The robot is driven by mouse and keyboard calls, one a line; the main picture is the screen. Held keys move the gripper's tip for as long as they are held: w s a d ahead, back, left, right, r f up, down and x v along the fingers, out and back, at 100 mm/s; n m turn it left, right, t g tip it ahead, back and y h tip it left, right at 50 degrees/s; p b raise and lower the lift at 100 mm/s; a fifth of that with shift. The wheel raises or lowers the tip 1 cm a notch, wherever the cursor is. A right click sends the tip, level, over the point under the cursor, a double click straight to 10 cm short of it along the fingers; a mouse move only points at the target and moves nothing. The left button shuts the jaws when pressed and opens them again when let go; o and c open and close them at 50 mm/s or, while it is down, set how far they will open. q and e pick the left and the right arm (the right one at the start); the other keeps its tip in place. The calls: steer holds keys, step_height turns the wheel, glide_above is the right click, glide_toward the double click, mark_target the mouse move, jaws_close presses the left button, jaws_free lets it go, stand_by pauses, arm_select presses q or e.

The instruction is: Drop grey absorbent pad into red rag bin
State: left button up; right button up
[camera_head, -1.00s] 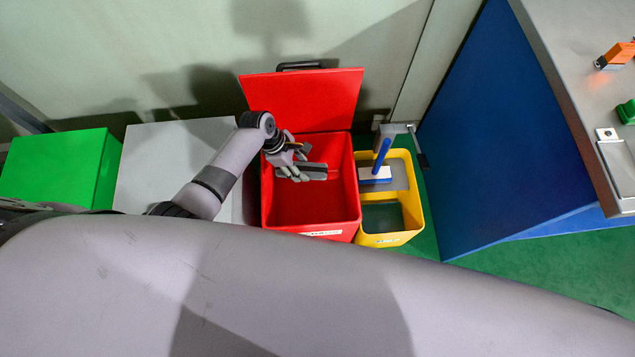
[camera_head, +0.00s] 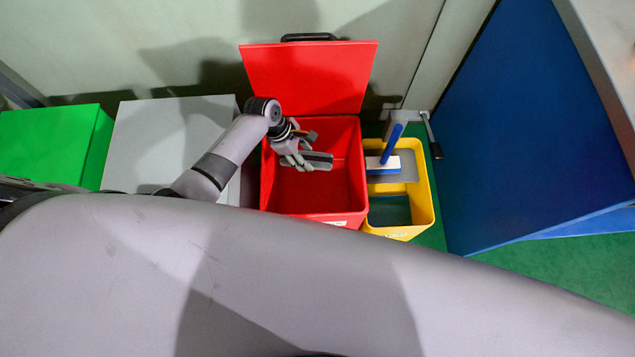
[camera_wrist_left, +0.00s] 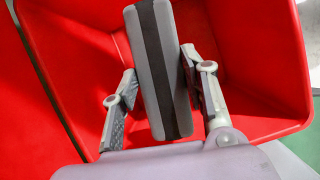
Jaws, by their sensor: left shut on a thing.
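The red rag bin (camera_head: 345,196) stands with its lid (camera_head: 308,80) tipped up against the wall. My left gripper (camera_head: 300,156) is over the bin's opening and is shut on the grey absorbent pad (camera_head: 320,159). In the left wrist view the pad (camera_wrist_left: 152,62) is a grey block with a black stripe along it. It sits between the two fingers of the left gripper (camera_wrist_left: 160,100), with the red inside of the bin (camera_wrist_left: 245,70) behind it. My right gripper is not in view.
A yellow bucket (camera_head: 428,205) with a blue-handled mop tool (camera_head: 388,160) stands close to the bin's right. A grey box (camera_head: 150,130) and a green box (camera_head: 50,140) stand to the left. A blue panel (camera_head: 530,130) rises at the right.

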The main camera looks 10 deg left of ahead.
arm_select(q)
steer(key=o, duration=1.1)
steer(key=shift+r, duration=0.1)
steer(key=v, duration=1.1)
steer(key=shift+a+r, duration=0.2)
steer(key=shift+r, duration=0.15)
